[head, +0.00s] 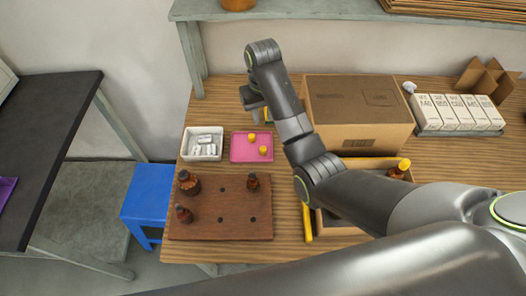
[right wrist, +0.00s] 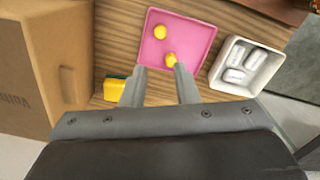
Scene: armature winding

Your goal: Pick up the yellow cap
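Two yellow caps lie on a pink tray (head: 238,157), one near its back (head: 252,136) and one nearer the front right (head: 263,150). In the right wrist view, one cap (right wrist: 160,32) lies near the tray's left side and the other cap (right wrist: 170,59) lies just beyond the fingertips. My right gripper (head: 254,106) is above the table behind the tray. Its two fingers (right wrist: 160,70) are apart with nothing held between them, pointing toward the pink tray (right wrist: 190,32). My left gripper is not in view.
A white bin (head: 188,150) with pale packets stands left of the tray. A wooden board (head: 220,222) with brown bottles is in front. A large cardboard box (head: 357,110) stands right of my gripper. An open box (head: 335,228) holds a yellow-capped bottle (head: 401,168). A yellow-green sponge (right wrist: 115,90) lies near the gripper.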

